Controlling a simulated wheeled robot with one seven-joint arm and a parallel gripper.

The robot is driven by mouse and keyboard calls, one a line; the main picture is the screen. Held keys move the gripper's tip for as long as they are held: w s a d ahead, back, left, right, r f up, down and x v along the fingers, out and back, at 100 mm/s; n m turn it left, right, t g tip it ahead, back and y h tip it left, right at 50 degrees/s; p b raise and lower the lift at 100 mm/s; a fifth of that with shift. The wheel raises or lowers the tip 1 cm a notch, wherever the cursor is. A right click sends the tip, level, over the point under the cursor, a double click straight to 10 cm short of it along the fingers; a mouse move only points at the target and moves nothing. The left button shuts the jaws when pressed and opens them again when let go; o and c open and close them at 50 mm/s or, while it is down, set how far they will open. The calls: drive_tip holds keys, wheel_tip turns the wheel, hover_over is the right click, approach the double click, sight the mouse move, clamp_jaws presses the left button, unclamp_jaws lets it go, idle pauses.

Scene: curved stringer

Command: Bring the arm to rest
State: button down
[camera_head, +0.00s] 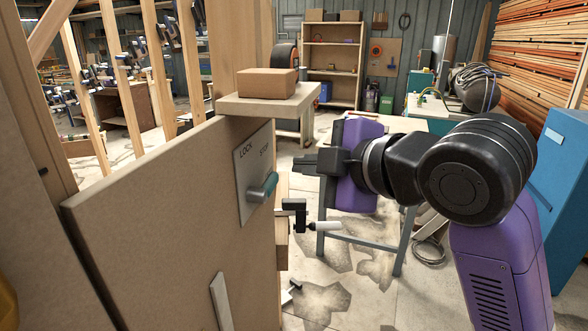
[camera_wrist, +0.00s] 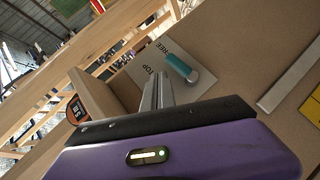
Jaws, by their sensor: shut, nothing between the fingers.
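My purple and black arm reaches in from the right in the head view. My gripper (camera_head: 306,163) is shut and empty, held in the air to the right of a tan upright panel (camera_head: 170,215). In the wrist view the closed grey fingers (camera_wrist: 157,88) point toward the panel. A grey plate (camera_head: 252,165) on the panel carries a teal-handled lever (camera_head: 264,187), with the words LOCK and STOP readable. The lever also shows in the wrist view (camera_wrist: 181,68), beside the word FREE. The gripper appears apart from the lever.
A cardboard box (camera_head: 267,82) sits on a small ledge (camera_head: 270,104) above the plate. A black clamp (camera_head: 297,214) with a pale handle juts from the panel's edge below my gripper. A worktable (camera_head: 400,124) stands behind my arm. A blue cabinet (camera_head: 560,170) is at right.

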drive_tip(key=shift+s+d+r, duration=0.15)
drive_tip(key=shift+s+d, duration=0.05)
drive_tip(key=shift+s, duration=0.05)
drive_tip(key=s+d+f+m+t+h, duration=0.1)
drive_tip(key=s+d+f+m+t, duration=0.2)
drive_tip(key=f+m, duration=0.45)
drive_tip(key=s+d+f+m+h, duration=0.2)
drive_tip(key=s+f+m, duration=0.25)
drive_tip(key=f, duration=0.55)
drive_tip(key=s+d+f+m+t+h, duration=0.1)
drive_tip(key=s+d+f+m+t, duration=0.15)
drive_tip(key=s+f+m, duration=0.45)
drive_tip(key=s+d+f+m+g+h, duration=0.1)
drive_tip(key=s+d+f+h, duration=0.1)
drive_tip(key=s+d+f, duration=0.3)
drive_tip(key=s+d+f+h, duration=0.1)
drive_tip(key=s+d+f, duration=0.1)
drive_tip(key=s+f, duration=0.35)
drive_tip(key=s+d+r, duration=0.1)
drive_tip(key=s+d, duration=0.1)
drive_tip(key=s, duration=0.6)
drive_tip(key=s+d+r+h, duration=0.1)
drive_tip(key=s+d+r, duration=0.1)
drive_tip(key=s, duration=0.7)
drive_tip(key=shift+d+r+m+g, duration=0.25)
drive_tip(key=shift+d+m+g, duration=0.05)
drive_tip(key=shift+m+g, duration=0.1)
